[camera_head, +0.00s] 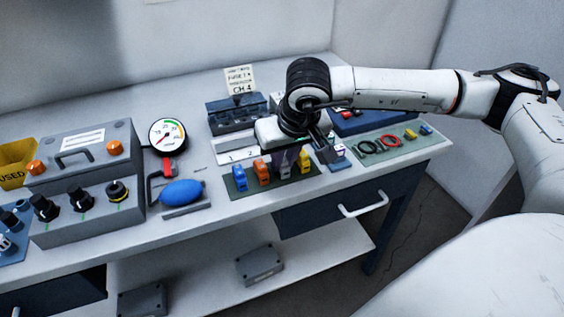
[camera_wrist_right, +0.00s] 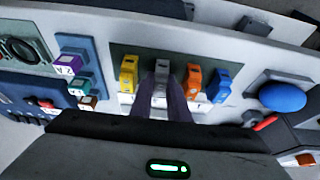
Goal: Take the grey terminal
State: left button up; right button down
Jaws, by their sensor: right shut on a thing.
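The grey terminal (camera_wrist_right: 161,73) stands in a row on a dark green mat (camera_wrist_right: 143,54), between a yellow terminal (camera_wrist_right: 128,73) and an orange terminal (camera_wrist_right: 192,81). A blue terminal (camera_wrist_right: 219,85) stands at the row's end. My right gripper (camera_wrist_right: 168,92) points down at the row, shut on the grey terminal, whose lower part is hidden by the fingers. In the head view, my right gripper (camera_head: 290,152) covers most of the grey terminal, between the orange terminal (camera_head: 262,172) and the yellow terminal (camera_head: 305,161). My left gripper is not in view.
A blue bulb (camera_head: 182,192) and gauge (camera_head: 168,135) lie left of the mat. A grey control box (camera_head: 82,190) stands further left. A green mat with rings (camera_head: 395,146) is at the right. A CH 4 card (camera_head: 240,80) stands behind the arm.

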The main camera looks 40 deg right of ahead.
jog(key=shift+r, duration=0.1)
notch_tip(320, 180, up, 9)
jog(key=shift+r, duration=0.15)
jog(key=shift+r+p, duration=0.3)
